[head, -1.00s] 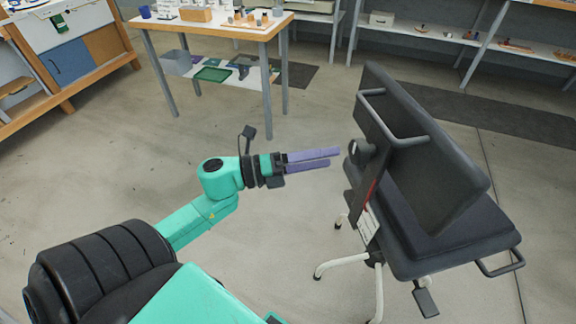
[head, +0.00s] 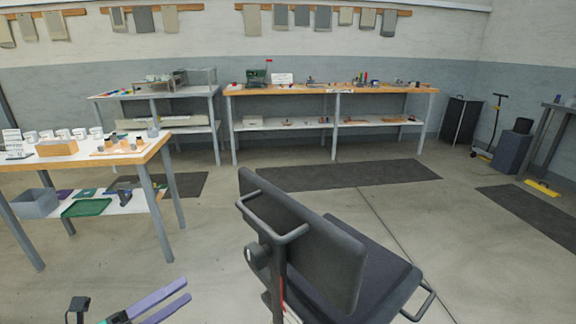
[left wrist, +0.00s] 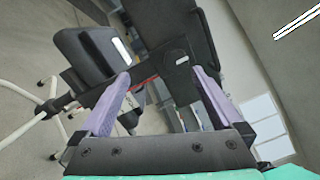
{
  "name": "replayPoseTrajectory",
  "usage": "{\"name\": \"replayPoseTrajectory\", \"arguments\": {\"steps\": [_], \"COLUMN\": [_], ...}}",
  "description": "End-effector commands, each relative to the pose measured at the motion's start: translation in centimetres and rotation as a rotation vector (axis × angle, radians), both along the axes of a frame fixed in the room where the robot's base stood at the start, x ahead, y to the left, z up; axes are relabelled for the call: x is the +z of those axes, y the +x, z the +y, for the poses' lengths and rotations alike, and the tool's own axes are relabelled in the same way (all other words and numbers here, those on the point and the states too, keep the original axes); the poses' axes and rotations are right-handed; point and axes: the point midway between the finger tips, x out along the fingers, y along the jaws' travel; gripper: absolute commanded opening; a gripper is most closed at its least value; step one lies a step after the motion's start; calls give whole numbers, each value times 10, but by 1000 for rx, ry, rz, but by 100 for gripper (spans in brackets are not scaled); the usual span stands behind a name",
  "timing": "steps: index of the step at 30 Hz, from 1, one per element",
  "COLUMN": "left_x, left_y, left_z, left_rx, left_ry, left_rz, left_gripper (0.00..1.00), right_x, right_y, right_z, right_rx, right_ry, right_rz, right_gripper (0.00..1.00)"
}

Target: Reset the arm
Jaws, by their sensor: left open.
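My left gripper (head: 166,302) shows at the bottom left of the head view, with two purple fingers spread apart and nothing between them. In the left wrist view its fingers (left wrist: 158,98) frame a dark chair-like piece of equipment beyond them. That black padded chair (head: 318,250) stands to the right of the gripper in the head view, with a gap between them. Most of my left arm is below the head view's edge. My right gripper is in neither view.
A wooden-topped table (head: 150,150) with cups and trays stands at the left. A long workbench (head: 300,90) with an eyelet-press-like green machine (head: 256,77) is at the back wall. Dark mats (head: 340,175) lie on open floor. A black cabinet (head: 460,121) stands back right.

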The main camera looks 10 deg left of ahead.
Motion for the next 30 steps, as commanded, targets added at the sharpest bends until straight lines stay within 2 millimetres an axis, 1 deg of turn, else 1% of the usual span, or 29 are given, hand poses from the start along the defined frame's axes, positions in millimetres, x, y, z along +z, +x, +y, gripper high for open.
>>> {"name": "replayPoseTrajectory", "arguments": {"steps": [1, 2, 3, 5, 6, 8, 9, 11, 12, 14, 15, 17, 18, 21, 24, 26, 30], "left_x": [-14, -28, -54, -102, -136, -191, -227, -279, -312, -357, -384, -418, -435, -462, -472, -475, -476], "left_y": [10, 16, 23, 26, 23, 12, 0, -24, -43, -77, -101, -142, -168, -228, -263, -272, -274], "left_z": [22, 37, 60, 90, 106, 120, 125, 125, 120, 107, 95, 74, 59, 27, 10, 6, 6], "left_rx": [85, 147, 243, 392, 488, 625, 713, 843, 928, 1054, 1139, 1270, 1352, 1534, 1646, 1676, 1680], "left_ry": [-73, -132, -221, -365, -458, -589, -670, -778, -843, -927, -972, -1023, -1047, -1064, -1057, -1052, -1051], "left_rz": [71, 127, 216, 360, 458, 605, 702, 848, 944, 1089, 1183, 1323, 1408, 1574, 1661, 1682, 1685], "left_gripper": [100, 100, 100, 100, 100, 100, 100, 100, 100, 100, 100, 100, 100, 100, 100, 100, 100], "right_x": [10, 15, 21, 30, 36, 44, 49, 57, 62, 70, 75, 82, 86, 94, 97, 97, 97], "right_y": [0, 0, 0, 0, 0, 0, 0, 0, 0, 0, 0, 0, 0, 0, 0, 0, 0], "right_z": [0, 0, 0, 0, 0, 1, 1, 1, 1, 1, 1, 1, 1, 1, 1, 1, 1], "right_rx": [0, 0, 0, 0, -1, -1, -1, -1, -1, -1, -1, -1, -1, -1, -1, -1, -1], "right_ry": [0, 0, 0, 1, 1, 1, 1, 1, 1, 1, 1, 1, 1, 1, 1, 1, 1], "right_rz": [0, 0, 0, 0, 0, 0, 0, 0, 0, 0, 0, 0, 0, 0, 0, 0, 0], "right_gripper": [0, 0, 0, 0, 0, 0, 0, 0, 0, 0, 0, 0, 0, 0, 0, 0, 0]}}
